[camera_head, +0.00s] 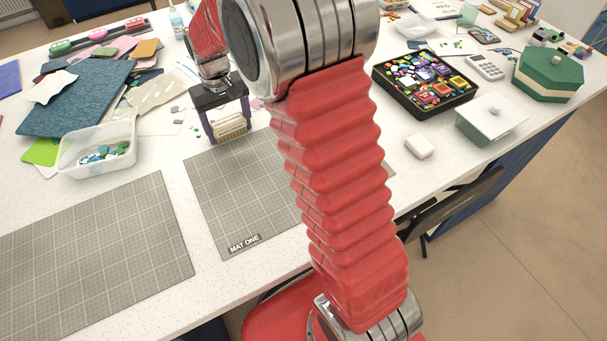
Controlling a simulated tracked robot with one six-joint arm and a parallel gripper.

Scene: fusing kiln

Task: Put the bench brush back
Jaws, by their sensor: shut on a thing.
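The bench brush (230,127) shows as a pale, blocky piece between the dark fingers of my gripper (226,126). My gripper is shut on it, just beyond the far left part of the grey gridded mat labelled MAT ONE (222,187). I cannot tell whether the brush touches the bench or hangs just above it. The gripper's body and fingers hide part of the brush. My red-sleeved arm covers the middle of the view and the right part of the mat. I cannot make out the brush's own place.
Left of my gripper stands a clear tub (97,163) of glass pieces, with coloured sheets (75,97) behind. A second grey mat (95,262) lies front left. To the right are a black tray (383,83) of colourful pieces, a white block (419,146) and a green box (547,75).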

